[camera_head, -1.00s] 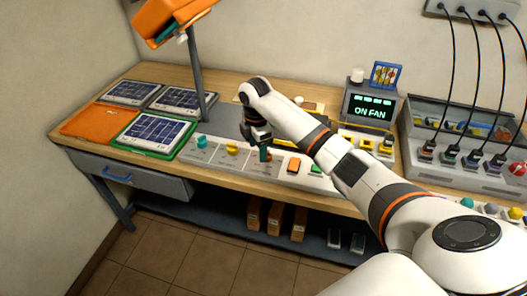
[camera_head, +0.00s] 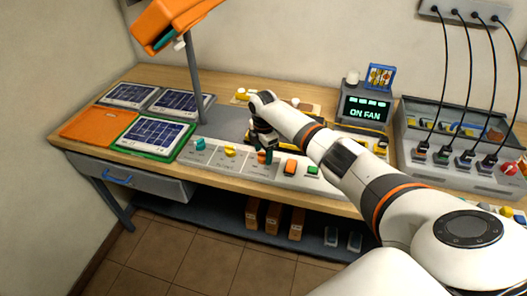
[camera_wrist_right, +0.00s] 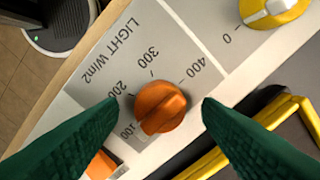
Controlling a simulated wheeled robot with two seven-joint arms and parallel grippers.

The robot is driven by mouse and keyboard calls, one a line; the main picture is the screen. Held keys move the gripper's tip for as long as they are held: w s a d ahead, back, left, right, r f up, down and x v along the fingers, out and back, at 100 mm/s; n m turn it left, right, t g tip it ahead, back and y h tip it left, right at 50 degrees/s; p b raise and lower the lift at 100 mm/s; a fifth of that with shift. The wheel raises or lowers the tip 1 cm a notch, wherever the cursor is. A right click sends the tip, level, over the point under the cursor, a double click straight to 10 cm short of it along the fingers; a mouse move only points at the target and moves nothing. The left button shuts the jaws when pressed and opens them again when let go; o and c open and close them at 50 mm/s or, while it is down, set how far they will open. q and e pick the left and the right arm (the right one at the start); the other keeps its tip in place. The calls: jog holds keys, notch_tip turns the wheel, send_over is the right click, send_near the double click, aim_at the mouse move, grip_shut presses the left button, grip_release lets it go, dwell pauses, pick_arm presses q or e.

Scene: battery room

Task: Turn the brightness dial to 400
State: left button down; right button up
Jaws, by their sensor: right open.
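The brightness dial is an orange knob (camera_wrist_right: 160,107) on a grey panel marked LIGHT W/m2, with the numbers 100, 200, 300 and 400 around it. In the head view my right gripper (camera_head: 265,157) is low over the panel and partly hides the orange dial (camera_head: 261,156). My left gripper is not in view.
A yellow knob (camera_head: 230,152) and a teal knob (camera_head: 199,143) stand to the left on the same panel. An orange button (camera_head: 290,167) and a green button (camera_head: 312,170) are to the right. A lamp post (camera_head: 194,80) rises behind.

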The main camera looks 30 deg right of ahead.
jog(key=shift+f, duration=0.5)
jog(key=shift+c, duration=0.2)
jog(key=c, duration=1)
jog(key=shift+o, duration=0.2)
